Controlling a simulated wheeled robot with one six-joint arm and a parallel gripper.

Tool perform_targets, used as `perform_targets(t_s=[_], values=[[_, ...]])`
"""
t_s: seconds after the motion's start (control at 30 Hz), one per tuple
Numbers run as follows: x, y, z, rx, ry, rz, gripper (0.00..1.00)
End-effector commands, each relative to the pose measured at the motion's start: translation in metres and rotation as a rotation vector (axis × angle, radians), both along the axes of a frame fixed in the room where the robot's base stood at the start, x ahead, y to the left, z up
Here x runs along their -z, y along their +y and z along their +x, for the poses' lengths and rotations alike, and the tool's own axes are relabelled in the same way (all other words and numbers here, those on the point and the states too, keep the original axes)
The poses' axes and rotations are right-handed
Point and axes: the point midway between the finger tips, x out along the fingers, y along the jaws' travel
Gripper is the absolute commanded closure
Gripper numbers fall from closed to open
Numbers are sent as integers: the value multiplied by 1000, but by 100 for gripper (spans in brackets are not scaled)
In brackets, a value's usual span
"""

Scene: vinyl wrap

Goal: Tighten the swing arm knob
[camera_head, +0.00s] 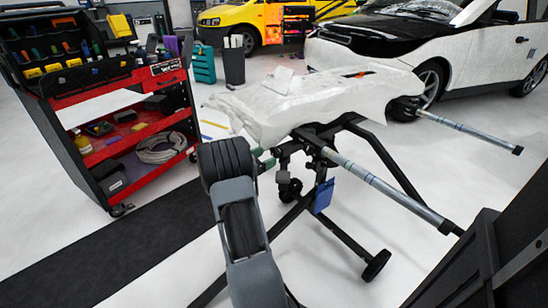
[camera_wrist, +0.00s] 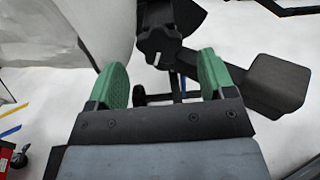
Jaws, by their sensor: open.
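My gripper (camera_wrist: 163,72) is open, with its two green fingers apart and nothing between their tips. In the wrist view a dark lobed part that looks like the knob (camera_wrist: 158,42) lies just beyond the fingertips, between their lines, with a small pale mark at its lower edge. A black arm runs from it to a black block (camera_wrist: 278,82) at the right. In the head view my gripper (camera_head: 263,160) is low beside the near end of the black work stand (camera_head: 352,122). The knob cannot be made out clearly there.
A white-wrapped panel (camera_head: 305,105) lies on the stand. Grey support bars (camera_head: 385,187) stick out to the right. A blue cloth (camera_head: 322,196) hangs below. A red tool cart (camera_head: 110,130) stands left; a white car (camera_head: 470,60) stands behind. Open floor lies between cart and stand.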

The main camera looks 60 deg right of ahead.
Motion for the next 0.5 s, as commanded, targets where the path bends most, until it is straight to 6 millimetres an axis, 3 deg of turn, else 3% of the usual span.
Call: perform_targets(t_s=[0.2, 0.5], values=[[1, -29, -11, 1, -2, 0, 24], [0, -43, -16, 0, -1, 1, 24]])
